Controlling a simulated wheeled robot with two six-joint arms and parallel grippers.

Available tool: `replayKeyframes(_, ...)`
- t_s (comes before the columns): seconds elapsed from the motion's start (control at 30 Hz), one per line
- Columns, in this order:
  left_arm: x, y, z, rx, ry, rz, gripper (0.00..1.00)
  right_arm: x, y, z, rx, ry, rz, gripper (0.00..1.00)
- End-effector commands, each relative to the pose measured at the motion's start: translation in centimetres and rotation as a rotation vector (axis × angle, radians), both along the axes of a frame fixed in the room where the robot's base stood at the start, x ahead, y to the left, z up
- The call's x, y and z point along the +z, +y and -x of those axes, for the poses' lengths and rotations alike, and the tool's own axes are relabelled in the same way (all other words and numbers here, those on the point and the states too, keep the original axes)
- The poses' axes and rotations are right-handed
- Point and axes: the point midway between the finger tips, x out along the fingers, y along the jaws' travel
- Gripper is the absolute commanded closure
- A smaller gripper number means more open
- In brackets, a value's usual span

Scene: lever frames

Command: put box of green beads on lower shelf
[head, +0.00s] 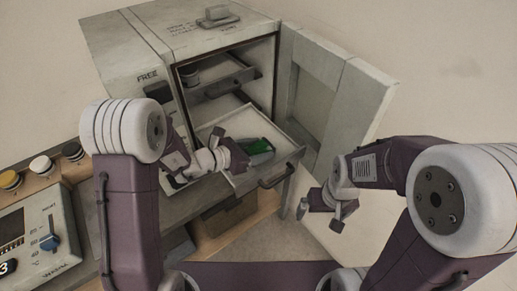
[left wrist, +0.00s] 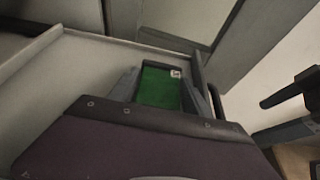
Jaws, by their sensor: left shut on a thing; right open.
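The box of green beads (head: 261,146) is a small dark-rimmed box with a green top, over the right part of the pulled-out lower shelf (head: 226,128). My left gripper (head: 245,153) is shut on it. In the left wrist view the box (left wrist: 160,87) sits between the two fingers of my left gripper (left wrist: 160,95), inside the shelf's rim. I cannot tell whether its underside touches the shelf. My right gripper (head: 328,206) is open and empty, low in front of the open door and apart from the shelf.
The freezer cabinet (head: 150,45) has its door (head: 340,100) swung open to the right. An upper shelf (head: 222,84) holds a small round dark item (head: 190,74). The lower shelf has a dark front handle (head: 277,176). A control panel (head: 35,240) and several knobs stand at left.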

Motion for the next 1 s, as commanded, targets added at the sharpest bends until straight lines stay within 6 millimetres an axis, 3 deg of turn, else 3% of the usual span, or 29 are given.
replayKeyframes(0.07, -0.4, 0.0, 0.0, 0.0, -0.001, 0.001, 0.9, -0.4, 0.0, 0.0, 0.0, 0.0, 0.0, 0.0)
replayKeyframes(0.1, -0.4, 0.0, 0.0, 0.0, 0.0, 0.0, 0.41, -0.4, 0.0, 0.0, 0.0, 0.0, 0.0, 0.0)
replayKeyframes(0.17, -0.2, 0.0, 0.0, 0.0, 0.0, 0.0, 0.24, -0.3, 0.0, 0.0, 0.0, 0.0, 0.0, 0.0)
replayKeyframes(0.2, -0.2, 0.0, 0.0, 0.0, 0.0, 0.0, 0.22, -0.3, 0.0, 0.0, 0.0, 0.0, 0.0, 0.0)
replayKeyframes(0.57, 0.4, 0.1, 0.0, 0.0, 0.001, 0.001, 0.22, 0.4, 0.0, 0.0, 0.0, 0.0, 0.0, 0.0)
replayKeyframes(1.0, 3.7, 7.0, 4.9, 0.006, -0.002, -0.001, 0.22, 0.3, 0.0, 0.0, 0.0, 0.0, 0.0, 0.0)
